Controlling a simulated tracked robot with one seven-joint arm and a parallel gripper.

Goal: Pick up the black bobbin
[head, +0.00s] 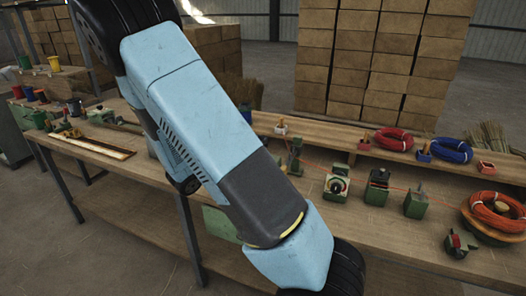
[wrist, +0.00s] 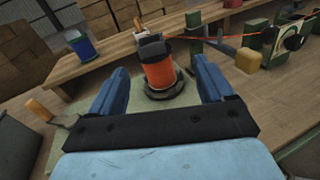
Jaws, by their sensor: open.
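In the wrist view my gripper (wrist: 160,66) is open, with one blue finger on each side of an orange bobbin (wrist: 159,76). The orange bobbin stands on a dark round base, and neither finger visibly touches it. A black shape (wrist: 151,47) shows at its top edge; I cannot tell whether this is the black bobbin behind it or part of the same piece. In the head view my arm crosses the middle and my gripper is out of sight. Small bobbins stand at the far left, including a dark one (head: 74,107) whose exact colour is unclear.
A blue bobbin (wrist: 82,46) stands at upper left in the wrist view. A yellow block (wrist: 249,60) and green fixtures are to the right, near a taut red strand (wrist: 232,37). In the head view, wire coils (head: 393,139) and green machines fill the right bench.

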